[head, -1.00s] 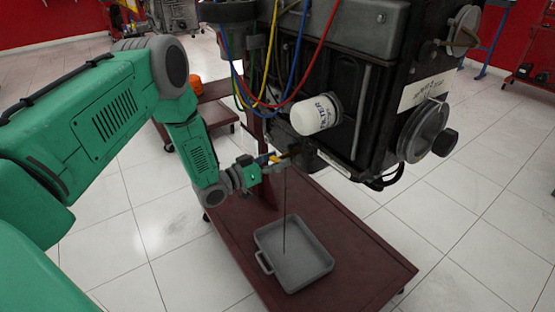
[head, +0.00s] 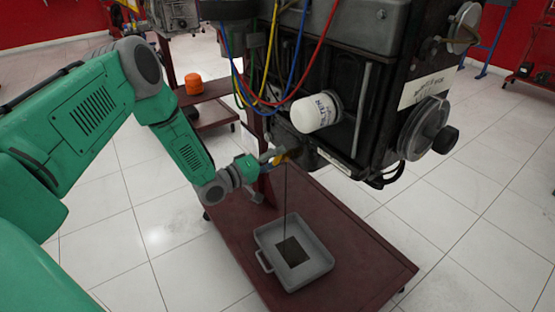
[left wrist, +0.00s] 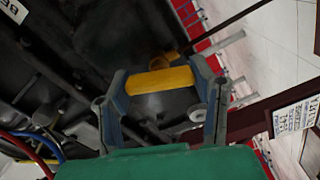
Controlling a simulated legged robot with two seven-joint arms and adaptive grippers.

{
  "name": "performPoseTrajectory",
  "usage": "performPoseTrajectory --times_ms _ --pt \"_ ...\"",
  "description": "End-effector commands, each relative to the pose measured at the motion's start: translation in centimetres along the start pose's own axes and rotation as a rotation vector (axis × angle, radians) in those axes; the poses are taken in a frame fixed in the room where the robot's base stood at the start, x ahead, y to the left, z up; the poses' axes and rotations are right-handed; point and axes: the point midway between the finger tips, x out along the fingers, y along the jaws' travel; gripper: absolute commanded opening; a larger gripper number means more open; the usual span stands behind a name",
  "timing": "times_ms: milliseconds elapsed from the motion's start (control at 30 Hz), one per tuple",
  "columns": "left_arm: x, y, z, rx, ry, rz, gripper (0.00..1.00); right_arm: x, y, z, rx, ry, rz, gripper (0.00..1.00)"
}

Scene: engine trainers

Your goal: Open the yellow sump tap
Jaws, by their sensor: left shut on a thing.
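The yellow sump tap (left wrist: 160,80) shows as a yellow handle under the engine in the left wrist view. A small yellow part of it shows in the head view (head: 282,157). My left gripper (head: 274,156) is at the engine's underside, shut on the tap handle; in the left wrist view its two fingers (left wrist: 162,88) stand on either side of the handle. A thin dark stream (head: 285,205) runs down from the tap area into the grey drain pan (head: 268,238). A dark patch of liquid (head: 292,251) lies in the pan. My right gripper is not in view.
The dark engine (head: 375,95) with a white oil filter (head: 315,112) hangs close above the gripper. Coloured cables hang beside it. The maroon stand base (head: 355,262) is below. An orange object (head: 194,84) sits on a cart behind my arm.

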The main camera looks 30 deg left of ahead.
Motion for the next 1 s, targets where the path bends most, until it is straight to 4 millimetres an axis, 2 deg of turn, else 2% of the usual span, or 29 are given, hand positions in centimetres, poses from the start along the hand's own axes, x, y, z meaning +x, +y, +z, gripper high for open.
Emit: performPoseTrajectory --times_ms 200,500,1000 --pt "-0.16 -0.43 -0.42 -0.173 0.011 -0.006 0.22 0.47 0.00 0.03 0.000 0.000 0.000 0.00" --pt "-0.16 -0.51 -0.40 -0.327 0.011 -0.007 0.22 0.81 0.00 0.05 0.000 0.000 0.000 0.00" --pt "-0.17 -0.56 -0.39 -0.385 0.011 -0.009 0.22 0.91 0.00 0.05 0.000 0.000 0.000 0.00"
